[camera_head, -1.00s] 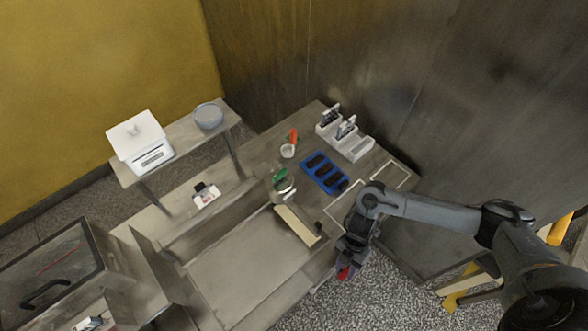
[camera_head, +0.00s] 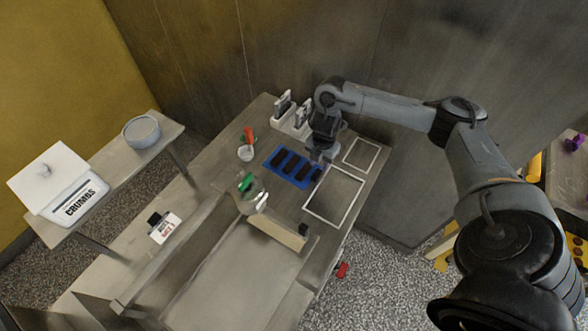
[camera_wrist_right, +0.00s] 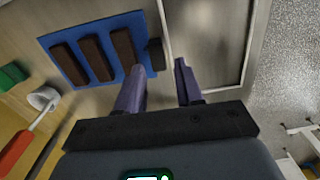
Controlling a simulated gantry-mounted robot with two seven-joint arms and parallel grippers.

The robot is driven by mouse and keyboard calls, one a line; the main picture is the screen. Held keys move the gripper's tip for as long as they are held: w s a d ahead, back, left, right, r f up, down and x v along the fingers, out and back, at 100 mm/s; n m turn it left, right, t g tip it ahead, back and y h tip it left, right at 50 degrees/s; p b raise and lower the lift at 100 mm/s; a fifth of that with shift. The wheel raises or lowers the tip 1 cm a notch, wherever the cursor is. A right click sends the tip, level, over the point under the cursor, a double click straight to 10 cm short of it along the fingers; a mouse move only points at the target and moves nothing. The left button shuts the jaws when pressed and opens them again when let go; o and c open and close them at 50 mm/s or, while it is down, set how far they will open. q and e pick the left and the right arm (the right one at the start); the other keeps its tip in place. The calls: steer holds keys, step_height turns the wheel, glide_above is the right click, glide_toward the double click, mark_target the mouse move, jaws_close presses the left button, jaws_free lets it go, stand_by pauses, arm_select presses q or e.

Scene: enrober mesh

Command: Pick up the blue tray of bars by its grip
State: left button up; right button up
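The blue tray (camera_head: 297,181) lies flat on the steel table with three dark bars across it; in the right wrist view it (camera_wrist_right: 139,30) is at upper left. A dark block, seemingly its grip (camera_wrist_right: 156,55), stands at the tray's right end. My right gripper (camera_head: 317,160) is over that end in the head view. In the right wrist view its two purple fingers (camera_wrist_right: 158,68) are apart, with the block just beyond the tips, nearer the left finger. Nothing is held; I cannot tell the remaining height gap. My left gripper is out of view.
White holders (camera_head: 293,122) stand behind the tray. A white cup (camera_head: 245,153) and an orange-red handled item (camera_head: 249,136) are to its left. An empty white frame outline (camera_head: 334,197) lies to its right. A glass vessel (camera_head: 250,200) stands in front.

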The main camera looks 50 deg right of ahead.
mark_target(317, 173)
steer(key=shift+w+a+f+b, duration=0.1)
steer(key=shift+a+f+b, duration=0.1)
steer(key=shift+f, duration=1.05)
steer(key=shift+w+a+f+b, duration=0.1)
steer(key=shift+f+b, duration=0.1)
steer(key=shift+f, duration=1.55)
jaws_close()
